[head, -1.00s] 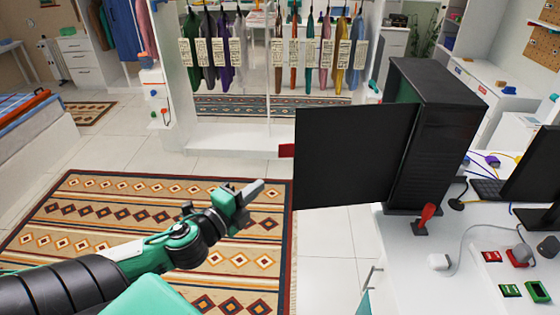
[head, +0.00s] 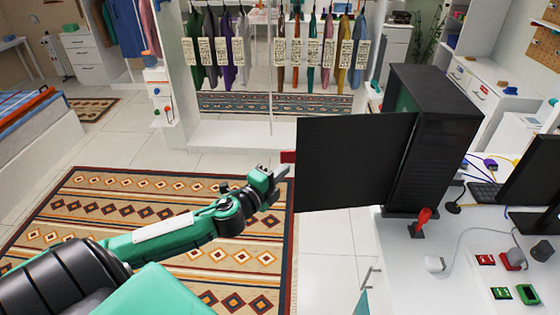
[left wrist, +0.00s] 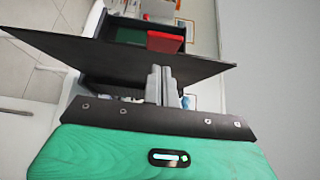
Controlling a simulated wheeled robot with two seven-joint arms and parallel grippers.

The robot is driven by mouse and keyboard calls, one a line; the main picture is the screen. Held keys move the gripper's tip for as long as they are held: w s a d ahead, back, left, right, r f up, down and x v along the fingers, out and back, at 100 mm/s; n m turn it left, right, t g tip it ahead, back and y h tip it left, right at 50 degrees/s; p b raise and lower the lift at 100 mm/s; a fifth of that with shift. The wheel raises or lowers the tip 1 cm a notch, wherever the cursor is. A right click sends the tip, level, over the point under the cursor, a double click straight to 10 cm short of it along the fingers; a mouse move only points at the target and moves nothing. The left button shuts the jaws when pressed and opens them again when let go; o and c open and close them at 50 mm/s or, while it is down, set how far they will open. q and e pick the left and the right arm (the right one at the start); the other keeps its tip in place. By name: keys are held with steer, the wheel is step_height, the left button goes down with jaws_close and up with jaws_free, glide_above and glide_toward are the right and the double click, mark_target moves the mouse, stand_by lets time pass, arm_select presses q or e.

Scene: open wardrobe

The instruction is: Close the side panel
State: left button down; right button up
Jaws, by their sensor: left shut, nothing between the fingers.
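The black side panel (head: 352,163) stands swung open to the left from the black computer tower (head: 438,135) on the white desk. My left gripper (head: 282,174) is shut and empty, close to the panel's free left edge in the head view. In the left wrist view the shut fingers (left wrist: 160,84) point toward the panel (left wrist: 120,58), which crosses the picture as a dark slanting sheet. Whether they touch it I cannot tell. A red part (left wrist: 165,42) shows beyond the panel. The right gripper is not in view.
A red-handled tool (head: 423,220) stands on the desk in front of the tower. Small red and green items, a cable, keyboard and monitor (head: 535,178) lie to the right. The floor and rug (head: 150,200) left of the panel are clear.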

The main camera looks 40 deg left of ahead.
arm_select(q)
steer(key=shift+w+a+p, duration=0.35)
steer(key=shift+w+a, duration=0.55)
steer(key=shift+w, duration=0.05)
